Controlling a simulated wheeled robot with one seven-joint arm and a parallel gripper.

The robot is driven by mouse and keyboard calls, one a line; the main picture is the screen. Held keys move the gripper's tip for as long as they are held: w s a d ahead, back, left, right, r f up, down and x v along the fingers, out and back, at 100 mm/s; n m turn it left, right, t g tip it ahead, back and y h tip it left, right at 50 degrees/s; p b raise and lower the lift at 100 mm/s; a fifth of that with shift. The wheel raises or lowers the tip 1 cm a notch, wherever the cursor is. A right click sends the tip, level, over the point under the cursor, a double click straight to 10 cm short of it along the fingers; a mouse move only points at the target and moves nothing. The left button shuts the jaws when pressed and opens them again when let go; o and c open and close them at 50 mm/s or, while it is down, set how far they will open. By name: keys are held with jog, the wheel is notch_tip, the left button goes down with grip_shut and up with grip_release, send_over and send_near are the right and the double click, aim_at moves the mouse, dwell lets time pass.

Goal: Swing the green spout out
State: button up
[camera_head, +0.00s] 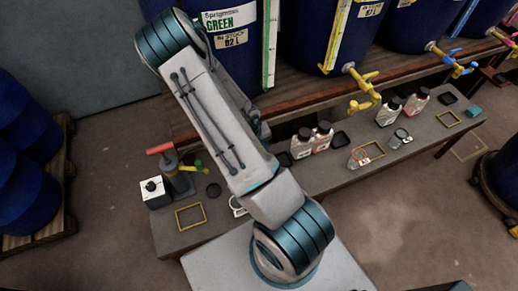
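A blue vat with a "GREEN" label (230,20) stands at the top, partly covered by my arm. I see no green spout on it for certain; the area below its label is behind my arm. A short yellow-green piece (192,168) sticks out left of my arm, beside a dark grey container (178,182). I cannot tell whether it belongs to a spout. My gripper does not show; part of my arm hangs behind the upper link.
A low bench (330,175) carries bottles, a white box (155,192), a red-handled item (160,148) and yellow frames (190,216). A yellow tap (362,88) and a blue-handled tap (452,62) jut over the bench. Blue drums (25,190) stand left.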

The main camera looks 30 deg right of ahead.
notch_tip(320, 180, up, 12)
jog(key=a+p, duration=0.2)
jog(key=p, duration=0.1)
jog(key=shift+w+a, duration=0.2)
jog(key=shift+a, duration=0.1)
jog(key=s+a+r+n+t+y, duration=0.1)
jog(key=a+r+n+y, duration=0.1)
jog(key=a+r+n, duration=0.45)
jog(key=s+a+r+n+y, duration=0.2)
jog(key=a+r+n+y, duration=0.15)
jog(key=r+n, duration=0.5)
jog(key=s+a+r+n+t+h, duration=0.1)
jog(key=s+r+n, duration=0.4)
jog(key=n, duration=0.6)
jog(key=s+r+n+t+h, duration=0.2)
jog(key=s+r+n, duration=0.3)
jog(key=r+n, duration=0.4)
jog(key=n, duration=0.3)
jog(key=shift+s+a, duration=0.35)
jog(key=shift+s, duration=0.05)
